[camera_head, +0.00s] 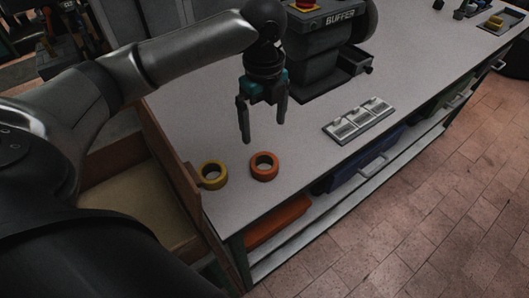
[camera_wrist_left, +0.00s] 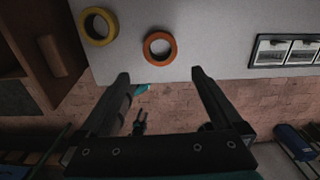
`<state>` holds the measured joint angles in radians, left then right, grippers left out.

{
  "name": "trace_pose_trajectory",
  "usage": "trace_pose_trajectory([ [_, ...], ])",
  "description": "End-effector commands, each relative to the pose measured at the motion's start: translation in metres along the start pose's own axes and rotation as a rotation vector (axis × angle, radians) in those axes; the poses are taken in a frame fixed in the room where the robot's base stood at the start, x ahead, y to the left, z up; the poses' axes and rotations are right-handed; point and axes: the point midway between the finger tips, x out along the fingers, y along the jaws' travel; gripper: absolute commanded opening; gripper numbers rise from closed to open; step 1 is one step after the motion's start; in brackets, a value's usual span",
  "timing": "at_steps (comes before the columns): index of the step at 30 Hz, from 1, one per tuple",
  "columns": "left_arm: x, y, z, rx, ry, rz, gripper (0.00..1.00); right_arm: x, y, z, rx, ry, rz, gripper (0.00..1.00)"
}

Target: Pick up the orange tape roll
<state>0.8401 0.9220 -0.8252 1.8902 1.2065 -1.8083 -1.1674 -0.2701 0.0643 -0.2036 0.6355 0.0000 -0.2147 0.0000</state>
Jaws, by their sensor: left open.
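The orange tape roll (camera_head: 264,166) lies flat on the grey workbench (camera_head: 225,110), close to its front edge. It also shows in the left wrist view (camera_wrist_left: 160,47), ahead of the fingertips and between their lines. My left gripper (camera_head: 263,130) is open and empty, pointing down above the bench, behind the orange roll in the head view and apart from it. It also shows in the left wrist view (camera_wrist_left: 160,75), with a wide gap between its two fingers. My right gripper is not identifiable in the head view.
A yellow tape roll (camera_head: 213,175) lies just left of the orange one, by a wooden panel (camera_head: 172,160). A silver three-part tray (camera_head: 358,120) lies to the right. A machine marked BUFFER (camera_head: 318,45) stands behind. Bare bench lies between the orange roll and the tray.

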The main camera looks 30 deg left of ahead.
Motion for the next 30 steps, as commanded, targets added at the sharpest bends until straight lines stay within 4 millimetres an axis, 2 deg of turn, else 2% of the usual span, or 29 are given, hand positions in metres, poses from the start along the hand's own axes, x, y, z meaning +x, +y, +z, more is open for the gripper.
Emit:
trace_pose_trajectory([
  [1,0.011,0.001,0.000,0.000,0.000,0.006,1.00,0.001,0.004,0.015,-0.003,-0.024,0.005,0.50],
  [3,0.026,0.002,-0.001,-0.001,0.002,0.007,1.00,0.002,0.007,0.033,-0.005,-0.053,0.009,0.50],
  [7,0.055,0.001,0.000,-0.001,0.001,0.005,1.00,0.003,0.009,0.050,-0.006,-0.081,0.012,0.50],
  [12,0.082,0.000,-0.001,-0.002,0.001,0.002,1.00,0.006,0.010,0.048,-0.005,-0.077,0.013,0.50],
  [19,0.097,0.000,0.000,-0.001,0.000,0.001,1.00,0.009,0.012,0.029,-0.004,-0.044,0.016,0.50],
  [25,0.127,-0.002,0.002,-0.002,0.001,0.003,1.00,0.012,0.007,0.028,0.000,-0.042,0.009,0.50],
  [30,0.142,-0.002,0.003,-0.001,-0.002,0.001,1.00,0.014,0.003,0.029,0.002,-0.043,0.004,0.50],
])
